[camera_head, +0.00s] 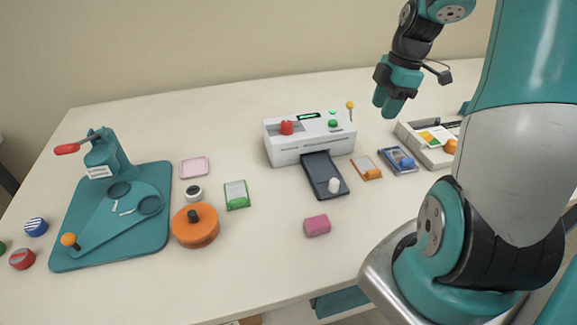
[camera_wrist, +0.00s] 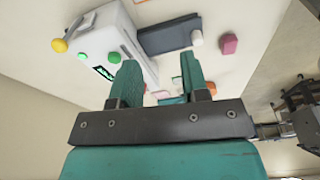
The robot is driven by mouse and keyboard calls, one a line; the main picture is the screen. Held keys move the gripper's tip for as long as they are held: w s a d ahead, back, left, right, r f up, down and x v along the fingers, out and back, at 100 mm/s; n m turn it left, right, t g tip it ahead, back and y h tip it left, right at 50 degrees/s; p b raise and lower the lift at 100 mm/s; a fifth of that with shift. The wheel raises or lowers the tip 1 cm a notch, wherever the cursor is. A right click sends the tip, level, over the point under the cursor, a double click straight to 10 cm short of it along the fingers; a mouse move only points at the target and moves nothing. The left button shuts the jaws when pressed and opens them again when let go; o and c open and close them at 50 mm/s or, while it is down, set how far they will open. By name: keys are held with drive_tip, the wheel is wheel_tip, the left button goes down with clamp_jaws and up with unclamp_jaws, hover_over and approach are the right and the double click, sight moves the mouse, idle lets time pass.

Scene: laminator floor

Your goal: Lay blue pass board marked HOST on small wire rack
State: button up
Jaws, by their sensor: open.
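I cannot make out a small wire rack in either view. My gripper (camera_head: 387,106) is raised above the table's back part, right of the white machine and apart from the boards. In the wrist view my gripper (camera_wrist: 165,82) is open, with nothing seen between its two teal fingers.
A white machine (camera_head: 310,138) with a dark tray (camera_head: 325,175) stands mid-table. An orange board (camera_head: 366,167) and a green board (camera_head: 236,195) lie nearby. A pale box (camera_head: 428,155) is at right. A teal press (camera_head: 110,215) fills the left. The front centre table is mostly clear.

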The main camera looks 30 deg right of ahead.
drive_tip(key=s+a+r+m+y, duration=0.1)
drive_tip(key=a+r+m, duration=0.15)
drive_tip(key=a, duration=0.95)
drive_tip(key=a+r+m, duration=0.1)
drive_tip(key=a+r, duration=0.2)
drive_tip(key=a, duration=0.9)
drive_tip(key=s+a+r+m+y, duration=0.1)
drive_tip(key=s+a+r+m, duration=0.1)
drive_tip(key=s+a, duration=0.9)
drive_tip(key=shift+s+a+g, duration=0.35)
drive_tip(key=shift+s+g, duration=0.05)
drive_tip(key=shift+s, duration=0.1)
drive_tip(key=shift+r+m, duration=0.1)
drive_tip(key=shift+m, duration=0.15)
